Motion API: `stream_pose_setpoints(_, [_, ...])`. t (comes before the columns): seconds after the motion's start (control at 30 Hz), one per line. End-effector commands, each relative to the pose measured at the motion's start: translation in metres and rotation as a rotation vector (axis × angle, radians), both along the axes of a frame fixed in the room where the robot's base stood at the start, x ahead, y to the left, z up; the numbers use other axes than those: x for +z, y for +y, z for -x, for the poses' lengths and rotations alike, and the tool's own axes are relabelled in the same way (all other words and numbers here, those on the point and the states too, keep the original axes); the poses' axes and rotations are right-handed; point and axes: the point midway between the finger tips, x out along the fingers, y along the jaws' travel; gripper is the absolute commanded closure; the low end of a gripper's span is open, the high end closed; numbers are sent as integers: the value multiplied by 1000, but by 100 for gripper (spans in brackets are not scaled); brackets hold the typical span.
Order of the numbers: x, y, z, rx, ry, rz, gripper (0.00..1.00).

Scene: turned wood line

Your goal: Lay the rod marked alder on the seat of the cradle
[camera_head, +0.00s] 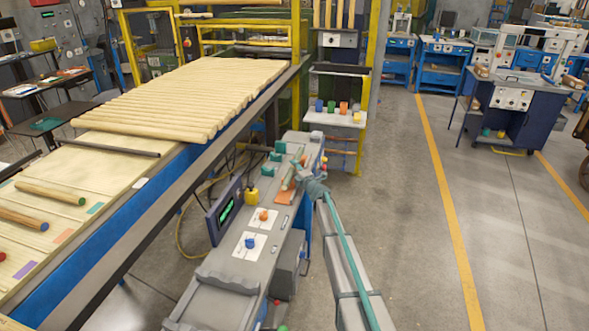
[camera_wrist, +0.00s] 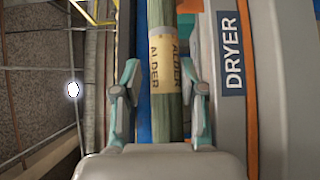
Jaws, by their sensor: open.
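The rod marked alder (camera_wrist: 165,70) fills the middle of the wrist view, upright in the picture, with its printed band facing me. My gripper (camera_wrist: 163,95) is open, with one teal finger on each side of the rod. I cannot tell whether a finger touches it. In the head view my gripper (camera_head: 305,180) is over the grey machine bench, beside a slim rod (camera_head: 291,175) partly hidden by the arm. Teal blocks (camera_head: 268,170) stand on that bench just left of it; I cannot tell for sure whether they are the cradle.
A panel labelled DRYER (camera_wrist: 232,55) is right of the rod in the wrist view. A small display (camera_head: 226,208) and a yellow object (camera_head: 252,196) stand near the bench's left side. Loose rods (camera_head: 50,193) lie on the conveyor table at left.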

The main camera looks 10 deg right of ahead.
Motion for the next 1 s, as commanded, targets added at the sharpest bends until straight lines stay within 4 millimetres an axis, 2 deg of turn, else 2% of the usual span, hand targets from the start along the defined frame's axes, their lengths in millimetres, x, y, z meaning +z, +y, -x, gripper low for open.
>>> stream_pose_setpoints(0.03, [-14, -1, 6, -4, 14, 8, 40])
stream_pose_setpoints(0.27, [-12, -8, 25, -7, 14, 8, 40])
stream_pose_setpoints(0.7, [-4, -35, 98, -4, 6, 5, 40])
stream_pose_setpoints(0.83, [-1, -40, 111, -1, 1, 3, 40])
stream_pose_setpoints(0.93, [-6, -43, 119, 3, 3, 35, 40])
stream_pose_setpoints(1.0, [-16, -46, 127, 11, 7, 99, 40])
